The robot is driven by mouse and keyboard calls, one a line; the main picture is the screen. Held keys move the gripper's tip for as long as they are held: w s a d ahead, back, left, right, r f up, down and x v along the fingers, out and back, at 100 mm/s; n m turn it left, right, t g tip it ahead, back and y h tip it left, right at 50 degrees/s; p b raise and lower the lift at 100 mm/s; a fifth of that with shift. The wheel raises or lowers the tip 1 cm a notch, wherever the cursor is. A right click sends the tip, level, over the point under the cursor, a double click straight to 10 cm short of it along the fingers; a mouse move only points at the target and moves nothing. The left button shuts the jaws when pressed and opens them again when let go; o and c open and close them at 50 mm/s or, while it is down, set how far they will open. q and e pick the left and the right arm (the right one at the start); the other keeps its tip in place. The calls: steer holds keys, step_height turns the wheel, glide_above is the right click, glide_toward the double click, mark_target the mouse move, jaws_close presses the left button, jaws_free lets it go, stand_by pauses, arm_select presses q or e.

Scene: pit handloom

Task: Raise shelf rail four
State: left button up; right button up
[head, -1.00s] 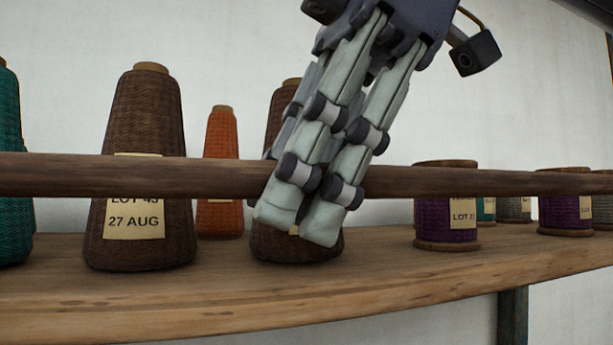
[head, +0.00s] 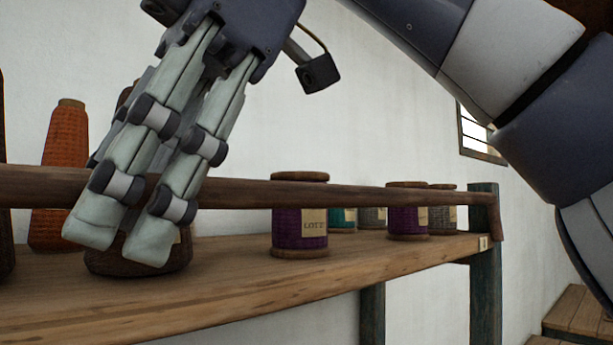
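The shelf rail (head: 370,194) is a dark wooden bar running along the front of a plank shelf, a little above its surface. Its right end has a short downturned piece at a dark post (head: 485,290). My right gripper (head: 118,248) points down at the rail on the left. Two pale jointed fingers pass in front of the rail, and part of another shows behind them. They hide that stretch of rail, so whether they are closed on it cannot be told. The rail's left end is out of view. My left gripper is not in view.
A dark brown cone (head: 137,262) stands right behind the fingers, with an orange cone (head: 62,155) to its left. Purple spools (head: 299,230) and other spools stand on the shelf (head: 330,266) behind the rail. Wooden steps (head: 575,315) are at lower right.

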steer(key=shift+r, duration=0.2)
steer(key=shift+d+r, duration=0.25)
steer(key=shift+r, duration=0.1)
steer(key=w+d, duration=0.1)
steer(key=d, duration=0.8)
steer(key=shift+w+d+f, duration=0.15)
steer(key=shift+w+d, duration=0.1)
steer(key=shift+w, duration=0.15)
steer(key=shift+d, duration=0.1)
steer(key=shift+w+d, duration=0.3)
steer(key=shift+d, duration=0.65)
